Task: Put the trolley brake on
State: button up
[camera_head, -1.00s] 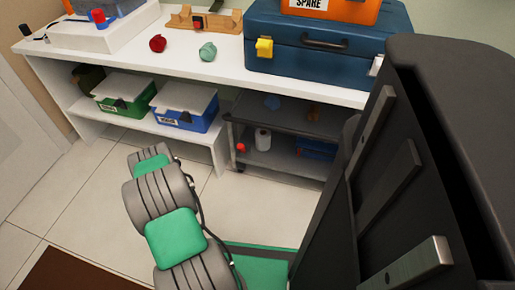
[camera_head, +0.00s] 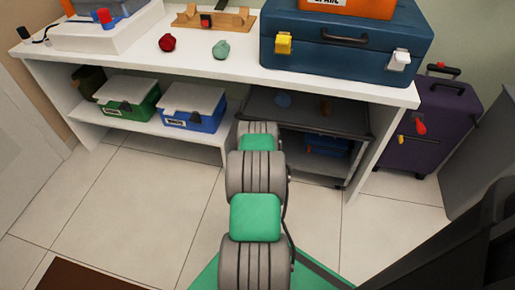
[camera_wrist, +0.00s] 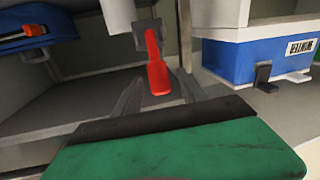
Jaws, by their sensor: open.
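The dark grey trolley (camera_head: 300,120) stands under the white bench, with an upper and a lower shelf. Its left front corner is hidden behind my arm in the head view. In the wrist view a red lever (camera_wrist: 157,66) hangs from a dark bracket, with a pale part beside it. My gripper (camera_wrist: 160,84) is open, its two dark fingers on either side of the lever in the picture. I cannot tell whether they touch it. The head view does not show the fingers clearly.
The white bench (camera_head: 180,67) carries a blue toolbox (camera_head: 340,62). Green (camera_head: 128,106) and blue bins (camera_head: 195,118) sit on its low shelf. A purple suitcase (camera_head: 432,125) stands to the right. A dark panel (camera_head: 430,240) fills the lower right.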

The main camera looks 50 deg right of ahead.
jog(key=x, duration=0.3)
jog(key=shift+d+b, duration=0.25)
jog(key=shift+b, duration=0.05)
grip_shut()
dwell(1.2)
